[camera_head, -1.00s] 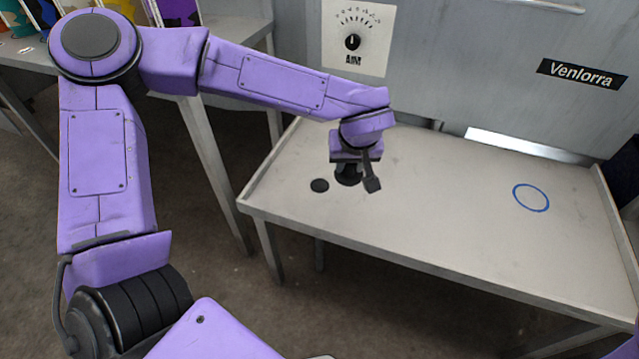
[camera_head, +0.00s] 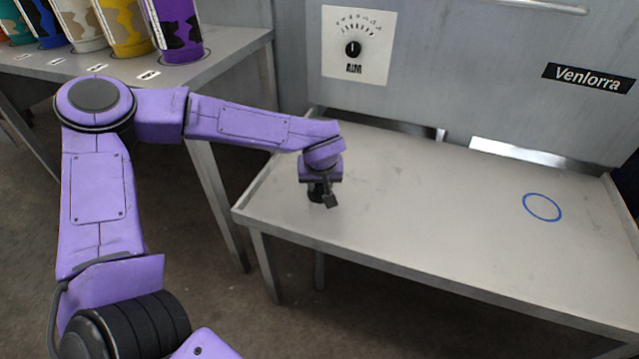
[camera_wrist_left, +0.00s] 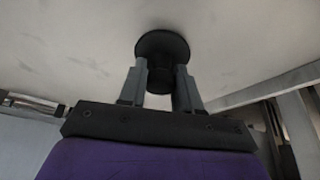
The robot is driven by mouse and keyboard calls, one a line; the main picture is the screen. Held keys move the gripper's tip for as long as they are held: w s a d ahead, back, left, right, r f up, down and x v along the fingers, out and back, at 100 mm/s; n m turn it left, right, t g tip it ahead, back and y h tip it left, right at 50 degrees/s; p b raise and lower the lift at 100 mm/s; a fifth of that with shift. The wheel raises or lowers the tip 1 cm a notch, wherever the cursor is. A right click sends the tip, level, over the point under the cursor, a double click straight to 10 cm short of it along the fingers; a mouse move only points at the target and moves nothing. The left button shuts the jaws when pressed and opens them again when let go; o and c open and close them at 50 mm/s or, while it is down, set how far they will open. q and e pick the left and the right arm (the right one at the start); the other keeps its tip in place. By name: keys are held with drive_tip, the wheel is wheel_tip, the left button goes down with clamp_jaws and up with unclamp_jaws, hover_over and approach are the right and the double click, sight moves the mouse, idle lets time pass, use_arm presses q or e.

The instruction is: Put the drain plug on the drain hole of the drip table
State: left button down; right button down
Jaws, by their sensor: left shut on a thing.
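The drain plug is a black round piece with a wide disc; it shows in the left wrist view (camera_wrist_left: 162,43) and as a small dark shape in the head view (camera_head: 315,194). My left gripper (camera_wrist_left: 160,82) is shut on its narrower part, and the disc lies beyond the fingertips. In the head view the gripper (camera_head: 321,187) is over the left part of the pale drip table (camera_head: 420,215). The dark drain hole is hidden behind the gripper and plug. I cannot tell whether the plug touches the table. My right gripper is out of view.
A blue ring (camera_head: 542,207) is marked on the table's right part. The table has a raised rim and a grey wall with a dial panel (camera_head: 357,46) behind it. Several coloured cylinders stand on a side table (camera_head: 225,50) at upper left. The table's middle is clear.

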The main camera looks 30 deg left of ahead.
use_arm(q)
drive_tip(key=c, duration=0.8)
unclamp_jaws()
drive_tip(key=shift+f, duration=0.1)
drive_tip(key=shift+r, duration=0.35)
drive_tip(key=p+v, duration=0.4)
drive_tip(key=v, duration=0.7)
drive_tip(key=shift+s+r+p, duration=0.15)
drive_tip(key=shift+r+p, duration=0.15)
